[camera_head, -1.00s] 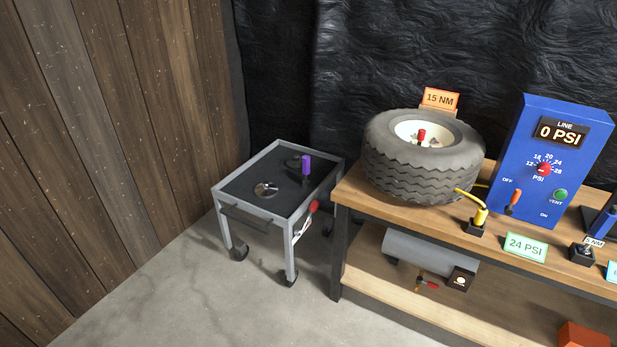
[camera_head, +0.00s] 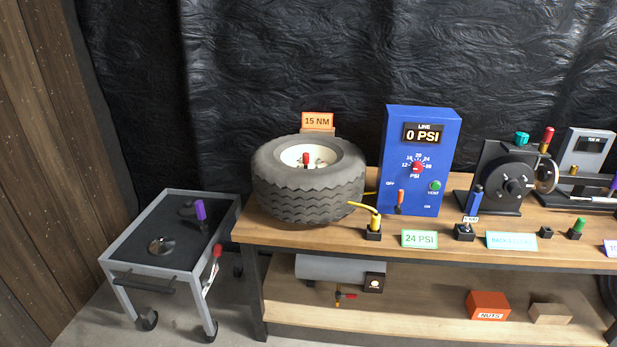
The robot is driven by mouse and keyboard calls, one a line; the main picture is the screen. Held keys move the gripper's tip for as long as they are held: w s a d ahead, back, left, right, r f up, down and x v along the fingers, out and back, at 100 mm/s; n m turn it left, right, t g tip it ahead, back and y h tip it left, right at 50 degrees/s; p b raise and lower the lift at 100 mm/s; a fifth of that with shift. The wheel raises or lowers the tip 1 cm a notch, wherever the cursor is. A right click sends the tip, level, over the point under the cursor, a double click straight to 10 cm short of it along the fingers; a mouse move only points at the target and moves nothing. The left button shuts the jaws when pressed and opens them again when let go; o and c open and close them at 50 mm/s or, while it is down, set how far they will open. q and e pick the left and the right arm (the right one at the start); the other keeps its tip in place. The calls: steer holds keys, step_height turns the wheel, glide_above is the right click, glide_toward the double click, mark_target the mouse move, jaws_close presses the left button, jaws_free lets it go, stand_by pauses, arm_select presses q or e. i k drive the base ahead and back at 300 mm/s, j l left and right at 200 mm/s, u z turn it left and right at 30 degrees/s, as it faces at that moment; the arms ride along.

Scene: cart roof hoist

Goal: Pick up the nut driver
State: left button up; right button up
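No tool is plainly marked as the nut driver; several upright handles show. A blue-handled tool (camera_head: 474,199) stands in a black block (camera_head: 464,233) on the bench, with a small white label in front. A green handle (camera_head: 579,225) stands in another block further right. A purple handle (camera_head: 201,210) stands upright on the grey cart (camera_head: 107,262). A red handle (camera_head: 306,159) stands at the hub of the tire (camera_head: 307,204). Neither of my grippers is in view.
The wooden bench (camera_head: 300,231) also carries a blue 0 PSI box (camera_head: 425,150), a yellow hose fitting (camera_head: 375,221) and a black disc device (camera_head: 509,178). An orange NUTS bin (camera_head: 488,305) and a grey cylinder (camera_head: 325,268) are on the lower shelf. A wooden wall (camera_head: 40,150) rises at left.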

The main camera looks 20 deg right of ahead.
mark_target(199, 206)
steer(key=i+l+z, duration=0.15)
steer(key=i+l, duration=0.15)
steer(key=i, duration=0.15)
steer(key=i+l+z, duration=0.2)
steer(key=i, duration=0.2)
steer(key=i+l+z, duration=0.15)
steer(key=i, duration=0.35)
steer(key=k+l, duration=0.05)
steer(key=l, duration=0.05)
